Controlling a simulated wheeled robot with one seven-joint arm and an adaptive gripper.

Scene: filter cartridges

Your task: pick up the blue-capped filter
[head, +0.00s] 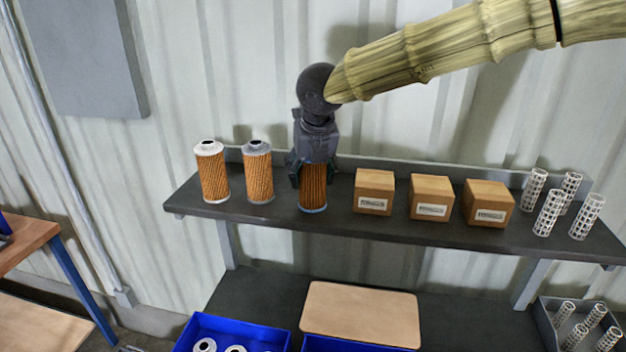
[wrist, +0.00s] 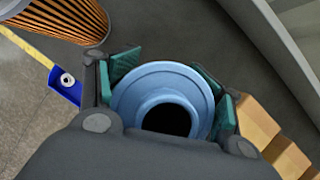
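The blue-capped filter stands upright on the dark shelf, its orange pleated body (head: 313,188) showing below my gripper (head: 312,175) in the head view. In the wrist view its light blue cap (wrist: 165,95), with a dark centre hole, lies between the teal finger pads of my gripper (wrist: 172,92). The fingers reach down on both sides of the filter's upper part. The pads lie close to the cap's edge on both sides; I cannot tell whether they press on it. In the head view, the gripper hides the top of the filter.
On the shelf (head: 400,228), a white-capped filter (head: 212,178) and a grey-capped filter (head: 258,178) stand to the left. Cardboard boxes (head: 374,192) and several white mesh cylinders (head: 548,213) stand to the right. Blue bins (head: 235,330) and a tan board (head: 360,312) are below.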

